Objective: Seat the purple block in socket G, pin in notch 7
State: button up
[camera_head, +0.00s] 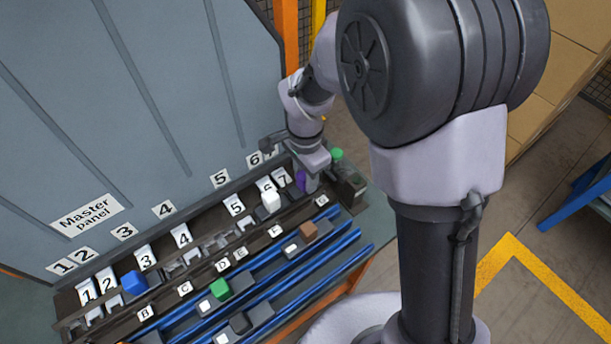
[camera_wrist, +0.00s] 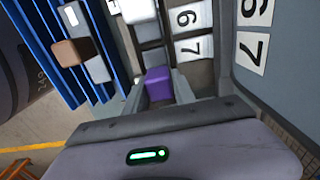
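The purple block (camera_head: 300,180) is at the right end of the master panel's socket row, close to the number 7 tile (camera_head: 282,178). It also shows in the wrist view (camera_wrist: 158,84), beside its 7 tile and just beyond the edge of my gripper's body. My gripper (camera_head: 311,180) is low over that end of the row, right at the purple block and partly covering it. A letter label (camera_head: 321,200) lies in front of this end, too small to read surely. The pin and notch are hidden.
A white block (camera_head: 271,202) stands in the row near number 6, a blue block (camera_head: 134,283) near 3. Green (camera_head: 220,288) and brown (camera_head: 308,230) blocks lie on the blue rails in front. A green-topped item (camera_head: 337,154) stands right of my gripper. The upright panel rises behind.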

jog(key=o, duration=0.4)
jog(key=shift+c, duration=0.2)
notch_tip(320, 180, up, 17)
jog(key=p, duration=0.7)
jog(key=shift+r, duration=0.2)
jog(key=s+d+r+n+t+y+b, duration=0.1)
jog(key=s+d+r+n+t, duration=0.2)
jog(key=s, duration=0.5)
jog(key=s+d+r+n+t+y+b, duration=0.1)
jog(key=s+d+r+n+t, duration=0.1)
jog(key=s, duration=0.7)
jog(key=d+r+n, duration=0.1)
jog(key=d+r, duration=0.1)
jog(key=d, duration=0.1)
jog(key=shift+s+d+r+n+t, duration=0.15)
jog(key=shift+d+r+n+t, duration=0.1)
jog(key=shift+n+t, duration=0.15)
